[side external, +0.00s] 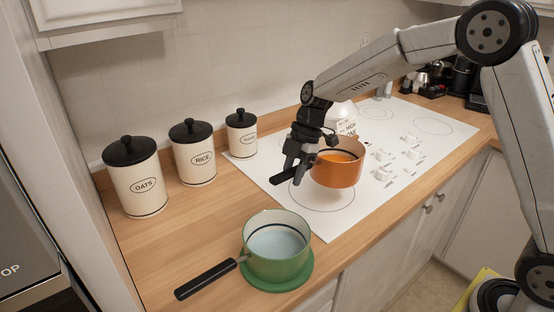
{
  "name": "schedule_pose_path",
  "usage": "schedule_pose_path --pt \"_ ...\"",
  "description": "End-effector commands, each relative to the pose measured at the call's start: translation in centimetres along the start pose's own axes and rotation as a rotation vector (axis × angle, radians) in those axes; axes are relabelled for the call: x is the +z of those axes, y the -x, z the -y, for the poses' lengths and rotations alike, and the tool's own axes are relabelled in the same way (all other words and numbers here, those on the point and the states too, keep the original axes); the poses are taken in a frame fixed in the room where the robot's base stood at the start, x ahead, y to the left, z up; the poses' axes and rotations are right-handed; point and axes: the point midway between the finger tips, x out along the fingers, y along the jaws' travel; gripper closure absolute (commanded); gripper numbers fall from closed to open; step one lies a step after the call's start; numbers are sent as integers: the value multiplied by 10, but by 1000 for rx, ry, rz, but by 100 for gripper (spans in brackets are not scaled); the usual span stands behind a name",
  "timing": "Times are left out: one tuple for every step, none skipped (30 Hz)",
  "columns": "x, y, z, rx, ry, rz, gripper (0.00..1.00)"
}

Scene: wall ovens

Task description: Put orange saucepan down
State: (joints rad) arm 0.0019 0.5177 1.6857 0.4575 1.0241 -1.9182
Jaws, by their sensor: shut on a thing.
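My gripper (293,174) is shut on this handle. The pan looks upright and seems held above the cooktop; the exact gap under it cannot be told.
Three lidded canisters, oats (137,190), rice (194,165) and a smaller one (241,138), stand along the wall. A white jug (344,118) stands behind the orange saucepan. White knobs (383,173) line the cooktop's right side. Counter between canisters and green saucepan is clear.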

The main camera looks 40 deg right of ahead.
Motion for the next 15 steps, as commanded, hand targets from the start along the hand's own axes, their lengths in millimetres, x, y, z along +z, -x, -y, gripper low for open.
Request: schedule_pose_path --pt "2 -5 -5 0 2 1 100" --pt "3 -8 -8 1 2 1 100" --pt "4 -12 -11 1 2 1 100" --pt "6 -15 -14 1 2 1 100" --pt "6 -17 -17 2 3 1 100" --pt "8 -21 -19 1 2 1 100" --pt "9 -23 -22 2 3 1 100" --pt "10 -25 -24 3 3 1 100" --pt "10 -28 -26 2 3 1 100" --pt "11 -29 -27 3 3 1 100" --pt "12 -30 -29 3 3 1 100" --pt "12 -32 -30 3 3 1 100" --pt "12 -32 -31 3 3 1 100" --pt "13 -33 -31 3 3 1 100" --pt "13 -34 -32 3 3 1 100"
